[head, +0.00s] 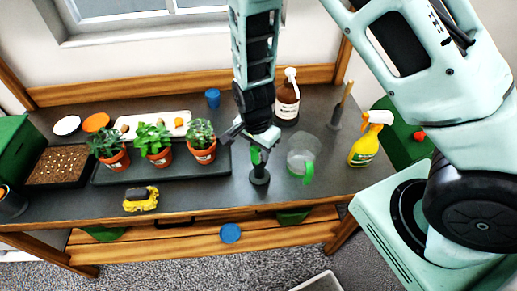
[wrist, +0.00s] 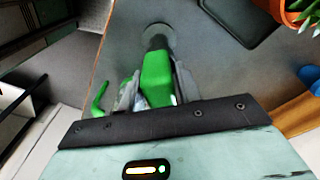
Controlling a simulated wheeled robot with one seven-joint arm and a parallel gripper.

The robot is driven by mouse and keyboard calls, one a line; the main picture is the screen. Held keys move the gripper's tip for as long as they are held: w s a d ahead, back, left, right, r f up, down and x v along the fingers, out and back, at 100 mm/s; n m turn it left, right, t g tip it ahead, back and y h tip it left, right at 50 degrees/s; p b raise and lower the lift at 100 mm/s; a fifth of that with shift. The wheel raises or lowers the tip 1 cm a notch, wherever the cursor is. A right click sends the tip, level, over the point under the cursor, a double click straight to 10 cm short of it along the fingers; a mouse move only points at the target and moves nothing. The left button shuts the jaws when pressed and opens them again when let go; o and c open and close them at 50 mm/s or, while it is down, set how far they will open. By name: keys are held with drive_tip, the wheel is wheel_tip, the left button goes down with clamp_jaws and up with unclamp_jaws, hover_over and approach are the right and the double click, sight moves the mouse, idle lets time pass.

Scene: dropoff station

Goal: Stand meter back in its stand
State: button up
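The green meter (wrist: 157,76) is between the fingers of my gripper (wrist: 156,88) in the wrist view, and they appear shut on its sides. In the head view a little of the meter (head: 256,156) shows below my gripper (head: 254,142). The dark stand (head: 260,178) has a round base and a short post, and stands on the bench right below the meter. In the wrist view the stand (wrist: 158,33) is beyond the meter's far end. The meter is roughly upright and lined up with the post; I cannot tell whether it is seated in it.
A clear jug (head: 301,152) with a green handle stands close right of the stand. Potted plants (head: 202,142) on a black tray (head: 120,176) are to the left. A brown bottle (head: 286,102) is behind, a yellow spray bottle (head: 364,150) farther right.

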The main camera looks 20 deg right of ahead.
drive_tip(key=shift+o, duration=1.2)
wheel_tip(320, 180, up, 17)
drive_tip(key=a, duration=0.1)
drive_tip(key=s+a+n+b, duration=0.2)
drive_tip(key=s+n+b, duration=0.1)
drive_tip(key=s+n, duration=0.7)
drive_tip(key=s+a+n+y+b, duration=0.1)
drive_tip(key=s+a+n+b, duration=0.2)
drive_tip(key=s+n, duration=0.7)
drive_tip(key=shift+f, duration=0.4)
